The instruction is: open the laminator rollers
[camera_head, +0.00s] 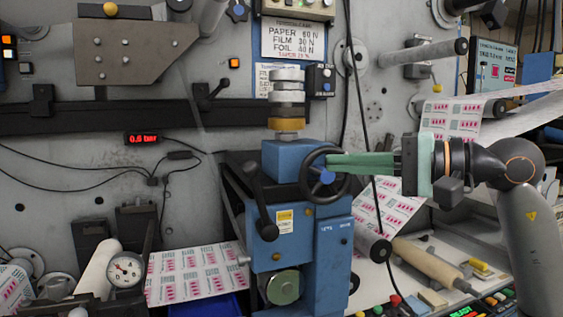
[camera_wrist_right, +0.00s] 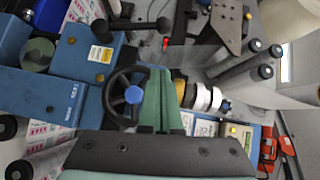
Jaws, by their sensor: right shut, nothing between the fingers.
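The laminator is a blue housing (camera_head: 285,222) with a black handwheel (camera_head: 313,191) on its right side and a black lever (camera_head: 261,203) with a ball end at its front left. My right gripper (camera_head: 330,168) reaches in from the right with green fingers, shut and empty, its tips at the handwheel. In the right wrist view the green fingers (camera_wrist_right: 158,88) lie beside the handwheel (camera_wrist_right: 114,97), close to its rim; I cannot tell whether they touch it. The lever (camera_wrist_right: 112,26) also shows there. A lower roller (camera_head: 284,287) shows at the laminator's foot. My left gripper is not in view.
Printed label web (camera_head: 196,273) runs at the laminator's left, with a round gauge (camera_head: 125,269) farther left. A black cable (camera_head: 375,130) hangs behind the fingers. A wooden-handled roller (camera_head: 430,265) lies on the bench at right. A red display (camera_head: 142,139) is on the wall.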

